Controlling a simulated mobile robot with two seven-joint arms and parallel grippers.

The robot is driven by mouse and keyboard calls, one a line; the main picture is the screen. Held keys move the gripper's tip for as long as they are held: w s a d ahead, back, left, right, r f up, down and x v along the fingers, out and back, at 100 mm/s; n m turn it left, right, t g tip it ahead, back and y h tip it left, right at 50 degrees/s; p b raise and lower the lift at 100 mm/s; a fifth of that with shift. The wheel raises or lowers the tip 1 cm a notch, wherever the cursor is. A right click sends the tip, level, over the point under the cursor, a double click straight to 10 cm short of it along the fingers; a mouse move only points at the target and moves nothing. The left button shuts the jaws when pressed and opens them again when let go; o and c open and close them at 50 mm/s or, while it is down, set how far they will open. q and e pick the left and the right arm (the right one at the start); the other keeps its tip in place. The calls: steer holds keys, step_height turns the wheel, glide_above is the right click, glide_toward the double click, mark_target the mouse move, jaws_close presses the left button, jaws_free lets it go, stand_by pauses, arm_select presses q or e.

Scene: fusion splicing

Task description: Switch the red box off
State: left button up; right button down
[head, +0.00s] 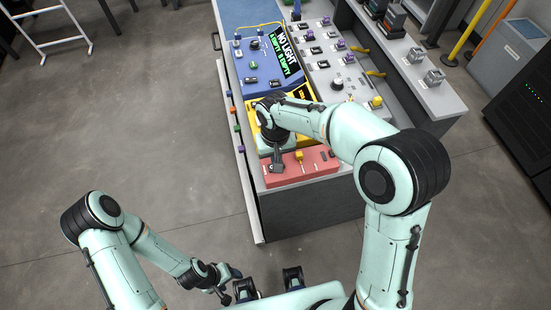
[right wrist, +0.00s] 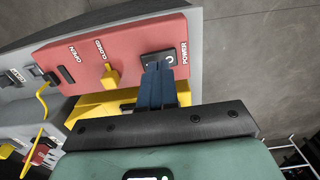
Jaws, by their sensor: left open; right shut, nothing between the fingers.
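The red box (head: 318,166) sits at the near end of the bench in the head view. In the right wrist view the red box (right wrist: 125,42) carries a black rocker switch (right wrist: 158,58) beside the word POWER. My right gripper (head: 277,168) is shut and empty over the box's left part. Its dark blue fingertips (right wrist: 156,68) are at the switch and cover part of it; I cannot tell whether they touch it. The switch's position is unclear. My left gripper (head: 231,284) is open and empty, low in front of the bench.
A yellow lever (right wrist: 110,76) stands on the red box near the words CLOSED and OPEN. Behind are a yellow box (head: 252,112), a blue box (head: 262,75) with a display reading NO LIGHT, and a grey panel (head: 325,70) with several parts.

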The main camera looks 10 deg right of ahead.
steer(key=r, duration=0.1)
steer(key=r+p, duration=0.1)
steer(key=r, duration=0.1)
steer(key=shift+w+a, duration=0.1)
steer(key=shift+w, duration=0.15)
steer(key=shift+s+a+r, duration=0.2)
steer(key=shift+a+r, duration=0.2)
steer(key=shift+r, duration=0.4)
step_height(320, 180, up, 6)
glide_above(271, 168)
arm_select(q)
steer(key=r, duration=0.1)
steer(key=w+r, duration=0.1)
steer(key=r, duration=0.1)
steer(key=shift+w+a+r+p, duration=0.15)
steer(key=shift+w+a+p, duration=0.15)
steer(key=shift+p, duration=0.1)
arm_select(e)
steer(key=shift+a+r, duration=0.2)
steer(key=shift+r, duration=0.5)
arm_select(q)
steer(key=shift+s, duration=0.1)
